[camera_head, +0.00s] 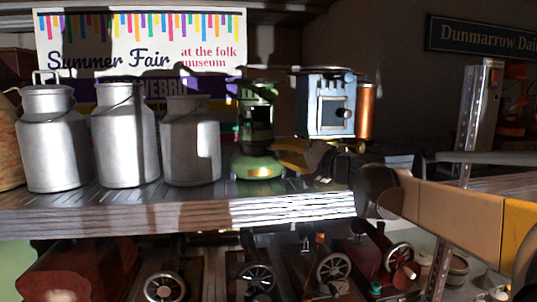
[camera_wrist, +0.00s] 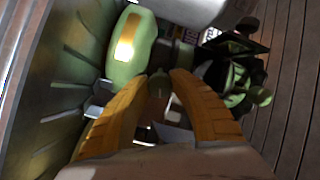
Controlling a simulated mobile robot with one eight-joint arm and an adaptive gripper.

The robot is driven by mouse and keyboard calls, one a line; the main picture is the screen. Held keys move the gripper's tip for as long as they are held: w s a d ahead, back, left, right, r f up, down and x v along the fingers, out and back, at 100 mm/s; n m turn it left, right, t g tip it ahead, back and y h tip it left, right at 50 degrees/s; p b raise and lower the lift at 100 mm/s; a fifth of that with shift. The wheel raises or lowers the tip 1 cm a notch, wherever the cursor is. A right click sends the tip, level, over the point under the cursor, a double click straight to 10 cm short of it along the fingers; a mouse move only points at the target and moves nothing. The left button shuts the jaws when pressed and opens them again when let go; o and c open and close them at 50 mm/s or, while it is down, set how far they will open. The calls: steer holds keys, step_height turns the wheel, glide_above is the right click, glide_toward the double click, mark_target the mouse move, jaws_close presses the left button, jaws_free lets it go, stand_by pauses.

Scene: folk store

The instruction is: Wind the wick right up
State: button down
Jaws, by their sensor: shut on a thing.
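The green lamp or heater (camera_head: 258,165) stands upright on the slatted shelf, with a rounded green base, a brass-coloured plate and a dark upper part with an opening. Its green base (camera_wrist: 122,65) also shows at upper left in the wrist view. My gripper (camera_head: 281,154) reaches in from the right at the height of this base. In the wrist view my gripper (camera_wrist: 159,84) has its two orange-yellow fingers closed on a small dark green knob (camera_wrist: 158,88) beside the base. The wick itself cannot be made out, nor how far the knob is turned.
Three metal milk churns (camera_head: 122,145) stand to the left of the lamp. A blue box-shaped appliance (camera_head: 324,112) with a copper-coloured cylinder stands behind my gripper on the right. Wheeled models (camera_head: 330,268) fill the level below. A metal upright (camera_head: 478,105) stands near my arm.

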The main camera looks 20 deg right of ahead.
steer(key=m, duration=0.5)
steer(key=shift+m, duration=0.3)
steer(key=m+b, duration=0.1)
steer(key=m, duration=1.4)
steer(key=shift+r+m, duration=0.1)
steer(key=shift+m, duration=0.6)
steer(key=c, duration=1.1)
jaws_free()
